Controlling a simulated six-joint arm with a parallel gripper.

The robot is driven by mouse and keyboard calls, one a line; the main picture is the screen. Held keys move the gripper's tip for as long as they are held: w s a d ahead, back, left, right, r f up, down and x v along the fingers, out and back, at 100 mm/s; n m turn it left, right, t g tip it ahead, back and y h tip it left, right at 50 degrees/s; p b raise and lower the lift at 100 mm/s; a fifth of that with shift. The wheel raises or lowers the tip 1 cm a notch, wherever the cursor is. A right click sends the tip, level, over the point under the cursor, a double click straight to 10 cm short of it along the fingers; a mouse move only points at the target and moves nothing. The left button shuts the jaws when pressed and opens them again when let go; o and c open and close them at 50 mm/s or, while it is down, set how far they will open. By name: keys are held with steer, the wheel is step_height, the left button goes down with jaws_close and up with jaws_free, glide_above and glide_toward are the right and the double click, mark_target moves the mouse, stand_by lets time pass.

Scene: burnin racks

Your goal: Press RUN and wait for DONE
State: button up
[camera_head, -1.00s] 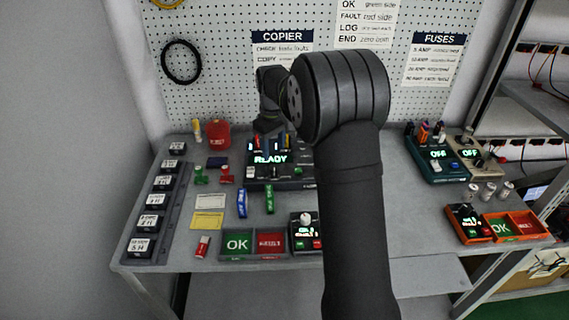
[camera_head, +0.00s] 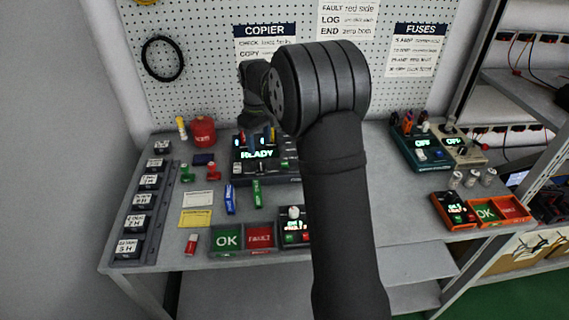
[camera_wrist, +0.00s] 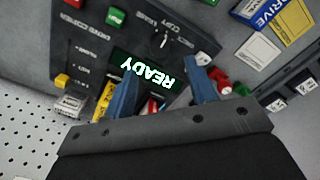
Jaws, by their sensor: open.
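The copier (camera_head: 284,176) is a dark unit on the bench with a lit green display reading READY (camera_head: 258,155). The display also shows in the wrist view (camera_wrist: 148,76), upside down. A green button (camera_wrist: 115,18) and a small toggle lever (camera_wrist: 163,38) sit on its panel in the wrist view. I cannot read a RUN label. My gripper (camera_wrist: 163,92) is open, its two blue fingers either side of the display in that view. In the head view my gripper (camera_head: 255,137) is over the copier's back part.
Green OK and red FAULT bins (camera_head: 228,239) stand at the bench front. Labelled black blocks (camera_head: 137,222) line the left edge. A red canister (camera_head: 203,131) stands behind.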

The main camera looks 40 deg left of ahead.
jaws_close()
stand_by(1.6)
